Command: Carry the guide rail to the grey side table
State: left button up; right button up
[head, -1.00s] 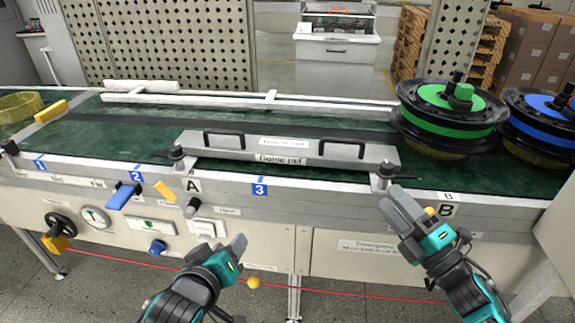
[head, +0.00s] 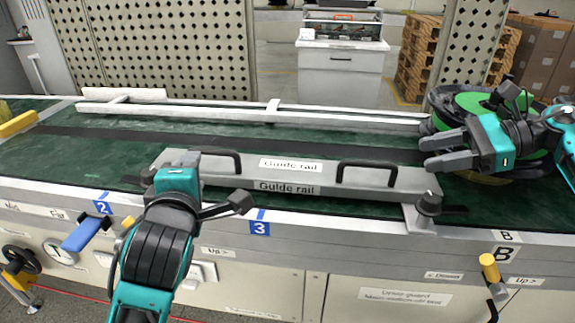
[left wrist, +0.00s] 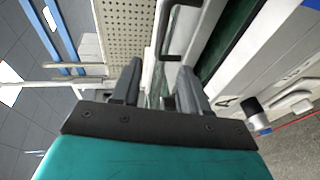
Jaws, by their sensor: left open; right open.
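The guide rail (head: 330,187) is a long grey bar with two black handles and "Guide rail" labels. It lies along the front of the green conveyor belt. My left gripper (left wrist: 160,88) is at the rail's left end; its fingers are hidden in the head view. In the left wrist view they are apart, with a dark handle-like piece (left wrist: 171,40) beyond them. I cannot identify the grey side table with certainty.
A black clamp knob (head: 430,203) stands at the rail's right end. A white rail (head: 340,117) runs along the belt's far side. A pale grey cabinet (head: 340,85) stands behind the conveyor, with wooden pallets (head: 425,60) to its right. The belt left of the rail is clear.

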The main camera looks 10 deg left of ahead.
aim_at(367, 165)
pick_arm(q)
jog(key=shift+s+r, duration=0.1)
jog(key=shift+s, duration=0.1)
pick_arm(e)
jog(key=shift+s, duration=0.2)
pick_arm(q)
jog(key=x, duration=1.3)
jog(key=shift+d, duration=0.1)
pick_arm(e)
jog(key=x, duration=1.2)
jog(key=shift+w+a+f, duration=0.1)
jog(key=shift+a+f, duration=0.05)
jog(key=shift+a, duration=0.25)
pick_arm(q)
grip_shut()
pick_arm(e)
grip_shut()
pick_arm(q)
jog(key=shift+r, duration=0.2)
pick_arm(e)
jog(key=shift+r, duration=0.25)
